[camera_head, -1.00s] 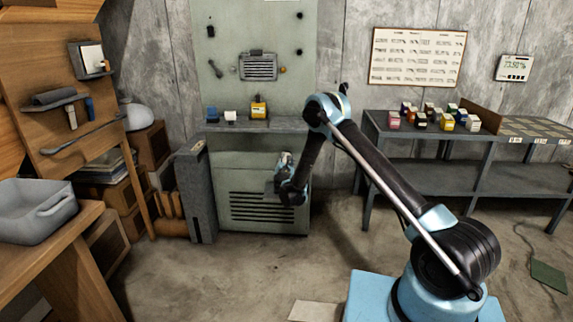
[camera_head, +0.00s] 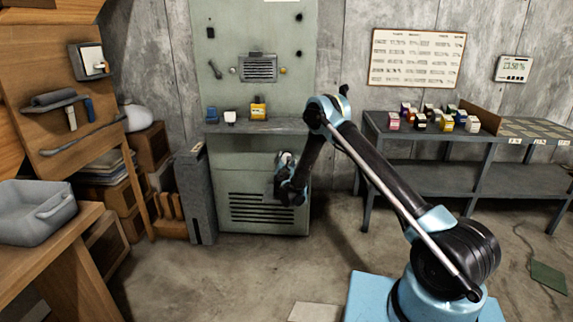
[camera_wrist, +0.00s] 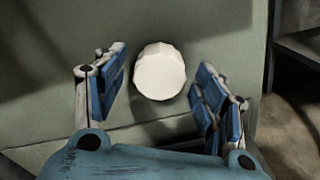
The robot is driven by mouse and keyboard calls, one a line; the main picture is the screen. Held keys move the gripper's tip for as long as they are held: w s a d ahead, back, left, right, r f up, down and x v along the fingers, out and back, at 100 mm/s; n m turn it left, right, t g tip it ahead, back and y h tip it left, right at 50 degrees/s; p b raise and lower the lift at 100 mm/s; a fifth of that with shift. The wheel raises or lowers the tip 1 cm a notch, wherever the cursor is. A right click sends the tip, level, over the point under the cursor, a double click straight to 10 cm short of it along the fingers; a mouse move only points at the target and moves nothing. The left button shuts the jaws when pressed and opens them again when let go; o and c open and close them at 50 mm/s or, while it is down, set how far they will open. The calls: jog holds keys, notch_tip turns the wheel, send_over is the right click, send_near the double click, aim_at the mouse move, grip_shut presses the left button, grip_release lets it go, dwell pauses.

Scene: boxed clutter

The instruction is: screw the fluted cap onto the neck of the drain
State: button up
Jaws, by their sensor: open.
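The fluted cap (camera_wrist: 159,71) is white and faceted, seen face-on in the wrist view against the front panel of a grey-green cabinet (camera_head: 262,211). My gripper (camera_wrist: 160,78) is open, with one blue-padded finger on each side of the cap and a visible gap to each. In the head view my gripper (camera_head: 285,165) is at the cabinet's front, below its ledge. The neck of the drain is hidden, and I cannot tell how the cap sits on it.
The cabinet's ledge (camera_head: 270,126) above my gripper carries small boxes. A tall grey unit (camera_head: 196,195) stands left of the cabinet. A grey metal table (camera_head: 430,178) with several small boxes stands at right. The floor before the cabinet is mostly clear.

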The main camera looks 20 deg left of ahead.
jog(key=v, duration=1.1)
jog(key=shift+s+d, duration=0.2)
jog(key=shift+s, duration=0.2)
